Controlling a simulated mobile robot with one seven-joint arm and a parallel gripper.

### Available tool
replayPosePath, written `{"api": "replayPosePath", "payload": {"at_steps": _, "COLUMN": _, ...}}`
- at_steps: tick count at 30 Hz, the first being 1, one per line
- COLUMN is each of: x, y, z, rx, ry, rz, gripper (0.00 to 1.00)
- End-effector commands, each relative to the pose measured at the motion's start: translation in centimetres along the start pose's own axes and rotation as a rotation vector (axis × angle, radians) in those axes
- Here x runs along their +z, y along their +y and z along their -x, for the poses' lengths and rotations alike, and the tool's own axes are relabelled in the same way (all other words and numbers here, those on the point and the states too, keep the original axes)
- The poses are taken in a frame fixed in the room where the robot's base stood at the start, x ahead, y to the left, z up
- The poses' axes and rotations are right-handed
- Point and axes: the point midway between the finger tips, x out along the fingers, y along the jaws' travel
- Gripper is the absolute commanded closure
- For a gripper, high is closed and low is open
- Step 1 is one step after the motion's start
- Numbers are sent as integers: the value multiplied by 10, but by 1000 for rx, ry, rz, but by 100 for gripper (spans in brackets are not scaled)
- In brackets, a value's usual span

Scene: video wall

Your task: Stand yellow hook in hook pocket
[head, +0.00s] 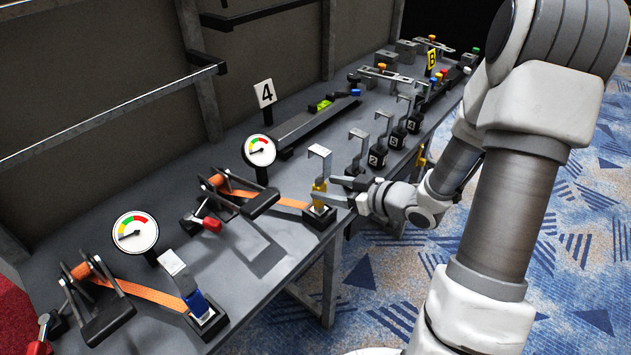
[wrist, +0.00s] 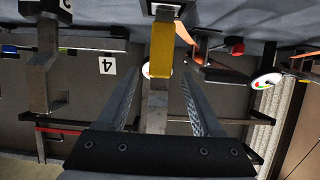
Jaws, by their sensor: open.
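The yellow hook (head: 321,165), a grey metal hook with a yellow band, stands upright at a small dark block with a pale top, which looks like the hook pocket (head: 319,218). An orange strap (head: 278,200) runs to this block from the left. My gripper (head: 325,190) is open at the hook's yellow part. In the wrist view, upside down, the fingers (wrist: 162,72) lie on either side of the hook (wrist: 161,45), with gaps visible. The block (wrist: 166,10) shows at the top edge. How deep the hook sits in it is hidden.
A blue-banded hook (head: 190,288) leans at a similar block at front left. Ratchets and round gauges (head: 259,151) stand to the left. A grey rail crosses the upper left.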

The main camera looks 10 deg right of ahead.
Motion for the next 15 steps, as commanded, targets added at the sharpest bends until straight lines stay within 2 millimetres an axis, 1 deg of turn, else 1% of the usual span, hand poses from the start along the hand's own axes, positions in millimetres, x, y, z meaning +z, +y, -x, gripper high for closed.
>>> {"api": "replayPosePath", "payload": {"at_steps": 1, "x": -2, "y": 2, "z": 13, "rx": 5, "ry": -2, "rz": 0, "gripper": 33}}
{"api": "replayPosePath", "payload": {"at_steps": 6, "x": -1, "y": 2, "z": 42, "rx": 4, "ry": -1, "rz": 0, "gripper": 33}}
{"api": "replayPosePath", "payload": {"at_steps": 10, "x": 0, "y": 0, "z": 53, "rx": 1, "ry": 0, "rz": 0, "gripper": 33}}
{"api": "replayPosePath", "payload": {"at_steps": 15, "x": 0, "y": 0, "z": 57, "rx": 0, "ry": -1, "rz": 0, "gripper": 33}}
